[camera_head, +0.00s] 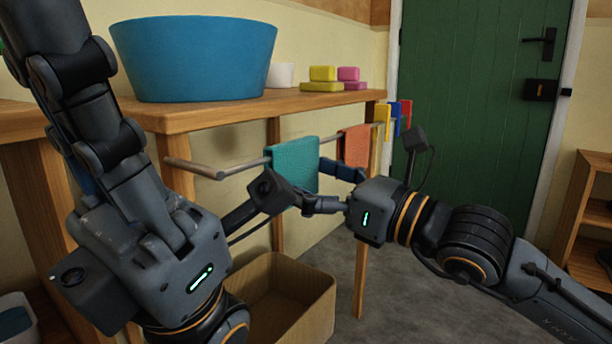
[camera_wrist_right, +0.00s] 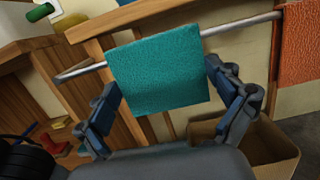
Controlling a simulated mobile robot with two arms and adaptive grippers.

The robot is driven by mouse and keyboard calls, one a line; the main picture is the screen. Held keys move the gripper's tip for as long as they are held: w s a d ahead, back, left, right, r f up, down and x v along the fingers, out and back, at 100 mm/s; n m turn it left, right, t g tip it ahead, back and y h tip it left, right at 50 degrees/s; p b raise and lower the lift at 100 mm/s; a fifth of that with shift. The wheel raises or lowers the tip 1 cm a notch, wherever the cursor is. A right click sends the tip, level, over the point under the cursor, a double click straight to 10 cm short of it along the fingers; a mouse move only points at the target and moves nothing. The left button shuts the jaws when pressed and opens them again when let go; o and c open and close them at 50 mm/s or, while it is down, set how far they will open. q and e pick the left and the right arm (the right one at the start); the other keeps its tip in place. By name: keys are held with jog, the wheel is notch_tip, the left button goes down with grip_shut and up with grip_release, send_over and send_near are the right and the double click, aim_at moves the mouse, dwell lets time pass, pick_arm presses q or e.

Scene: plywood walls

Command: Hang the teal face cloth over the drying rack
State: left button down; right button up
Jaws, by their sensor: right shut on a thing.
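The teal face cloth (camera_head: 293,163) hangs folded over the metal rail of the drying rack (camera_head: 234,168), near the rail's left end. In the right wrist view the cloth (camera_wrist_right: 158,75) drapes over the rail, its lower edge hanging free.
An orange cloth (camera_head: 356,145) hangs farther right on the rail, with several coloured pieces beyond. Above, a wooden table (camera_head: 220,110) holds a blue basin (camera_head: 193,60), soaps and a white cup (camera_head: 281,76). A cardboard box (camera_head: 310,295) stands below. A green door (camera_head: 470,100) is behind.

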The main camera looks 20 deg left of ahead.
jog(key=o, duration=0.8)
jog(key=shift+d, duration=0.1)
